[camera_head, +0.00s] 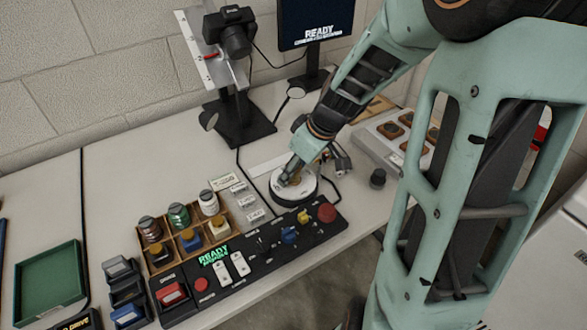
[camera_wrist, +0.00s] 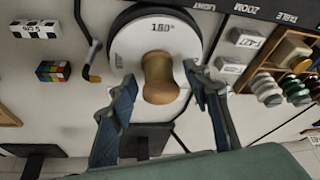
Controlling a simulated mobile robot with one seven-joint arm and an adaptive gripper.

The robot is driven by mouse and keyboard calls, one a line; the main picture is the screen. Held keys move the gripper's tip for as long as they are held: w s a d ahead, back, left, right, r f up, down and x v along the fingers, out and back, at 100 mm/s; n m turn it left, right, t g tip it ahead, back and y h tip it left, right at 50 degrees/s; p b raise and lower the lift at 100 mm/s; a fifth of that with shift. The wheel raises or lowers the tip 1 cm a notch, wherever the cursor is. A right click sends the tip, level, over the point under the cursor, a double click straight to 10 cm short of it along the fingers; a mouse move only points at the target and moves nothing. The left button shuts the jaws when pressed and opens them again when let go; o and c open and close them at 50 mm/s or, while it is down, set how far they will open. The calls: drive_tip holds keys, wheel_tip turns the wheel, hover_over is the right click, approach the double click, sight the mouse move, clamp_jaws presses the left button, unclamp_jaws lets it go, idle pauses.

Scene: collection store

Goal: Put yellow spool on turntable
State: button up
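The turntable (camera_head: 303,190) is a white disc with a dark rim, standing behind the control panel. In the wrist view its disc (camera_wrist: 128,45) carries a "180°" mark. A tan-yellow wooden spool (camera_wrist: 160,78) stands on the disc, seen from above at a slant. My gripper (camera_wrist: 160,78) is open, with one finger on each side of the spool and a visible gap to each. In the head view my gripper (camera_head: 289,178) is low over the turntable and mostly hides the spool.
A wooden rack (camera_head: 178,262) with several jars or spools stands left of the turntable. A control panel (camera_head: 262,240) with knobs lies in front. A camera stand (camera_head: 240,122) and monitor (camera_head: 315,22) are behind.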

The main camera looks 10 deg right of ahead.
drive_tip(key=shift+d+r+p, duration=0.1)
drive_tip(key=shift+r+p, duration=0.2)
drive_tip(key=shift+r, duration=0.2)
drive_tip(key=p+v, duration=0.1)
drive_tip(key=v, duration=1)
drive_tip(key=shift+s+p, duration=0.15)
drive_tip(key=shift+p, duration=0.2)
drive_tip(key=shift+d+r, duration=0.1)
